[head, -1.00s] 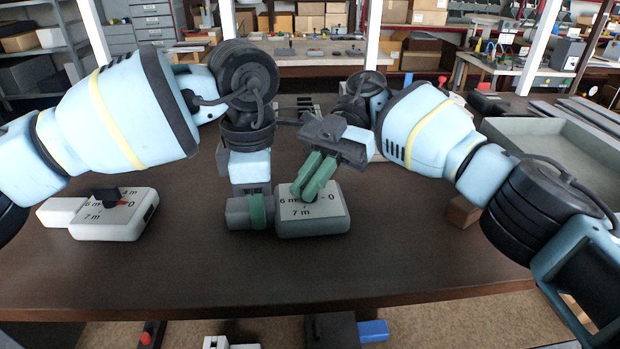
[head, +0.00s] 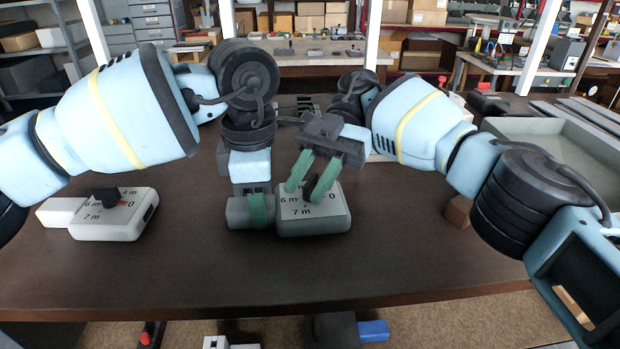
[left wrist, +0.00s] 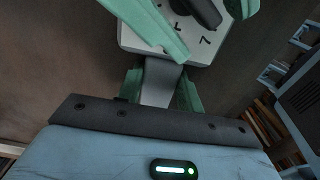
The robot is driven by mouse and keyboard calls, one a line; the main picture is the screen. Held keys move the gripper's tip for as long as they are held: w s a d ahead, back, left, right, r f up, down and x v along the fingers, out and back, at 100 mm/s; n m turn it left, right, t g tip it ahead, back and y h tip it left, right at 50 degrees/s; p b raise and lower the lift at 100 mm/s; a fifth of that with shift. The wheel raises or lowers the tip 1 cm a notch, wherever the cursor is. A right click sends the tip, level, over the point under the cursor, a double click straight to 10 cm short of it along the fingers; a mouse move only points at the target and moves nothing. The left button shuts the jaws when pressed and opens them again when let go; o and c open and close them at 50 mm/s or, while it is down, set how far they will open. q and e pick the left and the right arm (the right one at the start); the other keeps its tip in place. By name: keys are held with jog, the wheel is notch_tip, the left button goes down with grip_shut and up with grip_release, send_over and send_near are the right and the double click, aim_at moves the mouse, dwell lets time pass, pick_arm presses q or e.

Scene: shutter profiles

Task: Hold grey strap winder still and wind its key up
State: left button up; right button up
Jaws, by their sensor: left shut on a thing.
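The grey strap winder (head: 325,226) lies on the brown table, its dial marked 0, 6 m and 7 m. My left gripper (head: 257,209) is shut on the narrow tab at its left side; in the left wrist view the green fingers stand either side of the tab (left wrist: 160,84). The dark key (head: 311,187) stands on top of the dial and also shows in the left wrist view (left wrist: 203,10). My right gripper (head: 303,192) is open over the dial, one green finger on each side of the key. The fingers partly hide the dial.
A white winder (head: 112,225) with a black key lies on the table at left. A grey tray (head: 560,150) stands at the right, and a brown block (head: 460,211) sits near my right arm. The table front is clear.

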jog(key=shift+s+f+m+y, duration=0.1)
jog(key=shift+m+y, duration=0.2)
jog(key=shift+t, duration=0.4)
jog(key=shift+m+t+y, duration=0.7)
jog(key=shift+m+y, duration=0.1)
jog(key=shift+m, duration=0.2)
jog(key=m+t+y, duration=0.1)
jog(key=m+t, duration=0.1)
jog(key=t, duration=0.1)
jog(key=m+t+y, duration=0.2)
jog(key=m, duration=0.1)
jog(key=shift+m+t, duration=0.3)
jog(key=shift+t, duration=0.1)
jog(key=shift+d+r+m+t, duration=0.25)
jog(key=shift+d+m+t, duration=0.05)
jog(key=v, duration=1.1)
jog(key=s+d+r+n+t+h, duration=0.1)
jog(key=s+r+n+t+h, duration=0.2)
jog(key=s+r+n+h, duration=0.1)
jog(key=shift+s+d+n+h, duration=0.3)
jog(key=shift+s+n+h, duration=0.4)
jog(key=shift+n, duration=0.5)
jog(key=shift+w+r, duration=0.1)
jog(key=shift+r, duration=0.05)
